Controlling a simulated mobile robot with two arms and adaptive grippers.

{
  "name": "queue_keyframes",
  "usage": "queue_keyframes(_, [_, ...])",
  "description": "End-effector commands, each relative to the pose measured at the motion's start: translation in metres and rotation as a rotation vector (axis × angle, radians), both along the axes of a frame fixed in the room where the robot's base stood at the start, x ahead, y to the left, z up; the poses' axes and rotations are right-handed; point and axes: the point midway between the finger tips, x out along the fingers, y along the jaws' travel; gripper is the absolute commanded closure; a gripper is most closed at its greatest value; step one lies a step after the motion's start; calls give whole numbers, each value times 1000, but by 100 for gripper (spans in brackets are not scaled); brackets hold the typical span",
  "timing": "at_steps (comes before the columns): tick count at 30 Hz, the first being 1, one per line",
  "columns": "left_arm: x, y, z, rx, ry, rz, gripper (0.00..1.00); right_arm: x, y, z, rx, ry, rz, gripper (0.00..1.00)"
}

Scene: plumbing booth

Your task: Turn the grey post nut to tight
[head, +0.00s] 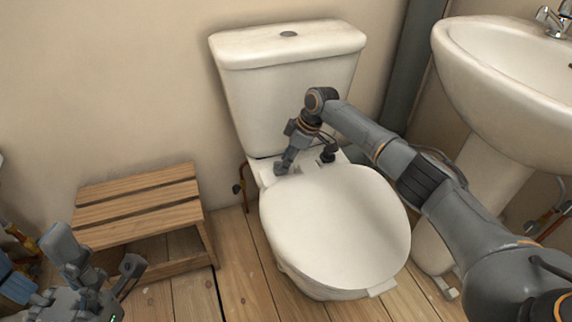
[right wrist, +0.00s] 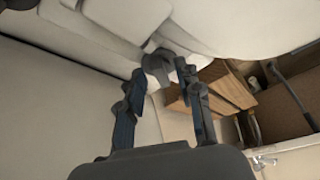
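The white toilet (head: 330,225) stands with its lid down, in front of its cistern (head: 290,90). My right gripper (head: 306,160) is over the back of the lid, between lid and cistern, with its fingers spread. In the right wrist view, a dark grey piece (right wrist: 167,60), which looks like the grey post nut, sits at the white seat's edge, just ahead of and between the open fingertips (right wrist: 160,74). I cannot tell whether the fingers touch it. The nut is not clear in the head view. My left gripper (head: 98,262) is open and empty at the lower left.
A wooden slatted stool (head: 140,200) stands left of the toilet. A white basin (head: 510,80) on a pedestal is at the right, close to my right arm. A small pipe valve (head: 238,188) is beside the toilet's left back. Bare floorboards lie between stool and toilet.

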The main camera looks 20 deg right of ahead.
Motion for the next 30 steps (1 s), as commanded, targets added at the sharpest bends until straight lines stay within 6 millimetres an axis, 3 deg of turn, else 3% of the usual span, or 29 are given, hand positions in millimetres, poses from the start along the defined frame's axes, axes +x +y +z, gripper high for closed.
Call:
queue_keyframes(11, [0,0,-3,1,2,0,29,2,2,-6,-1,-1,1,65])
queue_keyframes(17, [0,0,-3,1,3,0,29,1,2,-6,-1,-1,1,100])
queue_keyframes(30, [1,0,2,1,4,0,29,0,3,-7,-2,3,-12,100])
